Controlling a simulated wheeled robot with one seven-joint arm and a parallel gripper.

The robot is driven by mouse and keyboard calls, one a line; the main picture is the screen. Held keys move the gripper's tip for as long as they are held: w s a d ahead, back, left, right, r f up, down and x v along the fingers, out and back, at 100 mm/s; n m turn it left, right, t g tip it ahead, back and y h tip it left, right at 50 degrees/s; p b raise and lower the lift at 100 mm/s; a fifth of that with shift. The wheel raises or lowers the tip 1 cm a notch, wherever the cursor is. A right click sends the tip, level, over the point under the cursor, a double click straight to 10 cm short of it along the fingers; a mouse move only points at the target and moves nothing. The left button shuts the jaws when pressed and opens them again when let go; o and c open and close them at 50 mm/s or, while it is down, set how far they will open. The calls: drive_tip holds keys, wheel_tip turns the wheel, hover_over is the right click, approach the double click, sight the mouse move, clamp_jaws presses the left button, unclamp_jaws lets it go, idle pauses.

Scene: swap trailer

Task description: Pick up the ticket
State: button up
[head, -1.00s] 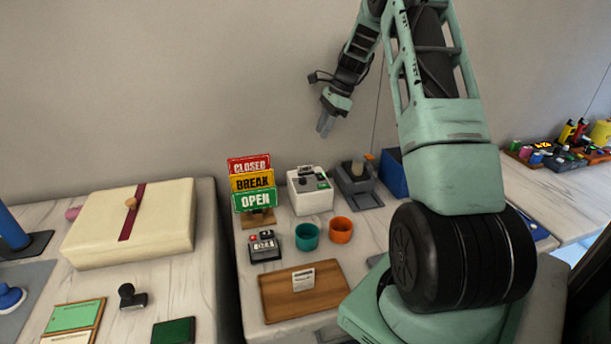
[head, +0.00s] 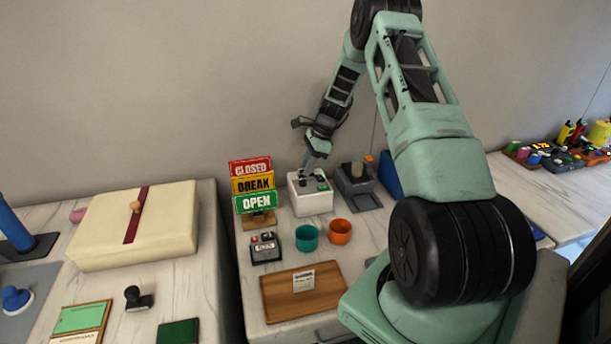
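My gripper (head: 308,167) points down over the back of a white box-shaped machine (head: 314,203) with a dark top panel and a green label. Its fingertips are at or just above the machine's top; I cannot tell whether they touch anything. A small printed slip that may be the ticket stood at the back of this machine earlier; the gripper now covers that spot. The fingers are too small to tell open from shut. A white printed card (head: 303,282), which could also be a ticket, is on a wooden board (head: 330,293) at the front.
The CLOSED, BREAK and OPEN signs (head: 254,185) stand left of the machine. A teal cup (head: 307,238) and an orange cup (head: 340,232) stand in front. A dark grey device (head: 358,187) is close on the right, and a small button box (head: 265,247) is at front left.

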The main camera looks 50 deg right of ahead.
clamp_jaws()
drive_tip(key=shift+r, duration=0.1)
idle(0.3)
drive_tip(key=shift+r, duration=0.25)
wheel_tip(320, 180, up, 6)
drive_tip(key=r+b, duration=0.1)
drive_tip(key=b, duration=0.1)
drive_tip(key=s+a+b, duration=0.1)
drive_tip(key=s+a, duration=0.3)
drive_tip(key=s, duration=0.3)
drive_tip(key=s+a+b, duration=0.1)
drive_tip(key=s+a, duration=0.4)
drive_tip(key=s, duration=0.3)
drive_tip(key=shift+s+a+f+b, duration=0.2)
drive_tip(key=shift+a+f+b, duration=0.05)
drive_tip(key=shift+f+b, duration=0.1)
drive_tip(key=shift+p, duration=0.3)
